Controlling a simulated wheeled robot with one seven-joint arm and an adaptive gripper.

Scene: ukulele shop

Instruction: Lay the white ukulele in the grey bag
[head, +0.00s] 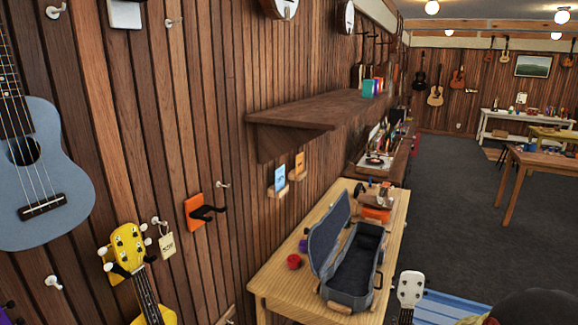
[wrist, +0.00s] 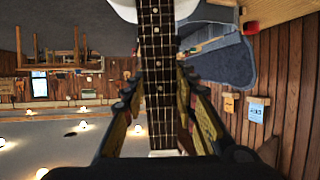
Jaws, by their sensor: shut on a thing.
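The grey bag (head: 352,284) is an open, ukulele-shaped case on the wooden table, its lid (head: 328,236) standing up on the left and its dark inside empty. The white ukulele shows in the head view only by its white headstock (head: 410,287), at the lower edge, right of the bag. In the wrist view its dark fretboard (wrist: 158,45) runs between the fingers of my gripper (wrist: 158,92), which is shut on the neck. A white piece of the body shows at the top there. Part of the grey bag (wrist: 228,62) shows behind, apart from the ukulele. Most of the body is hidden.
A wooden shelf (head: 310,115) juts from the wall above. A blue ukulele (head: 40,175) and a yellow one (head: 130,245) hang left.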

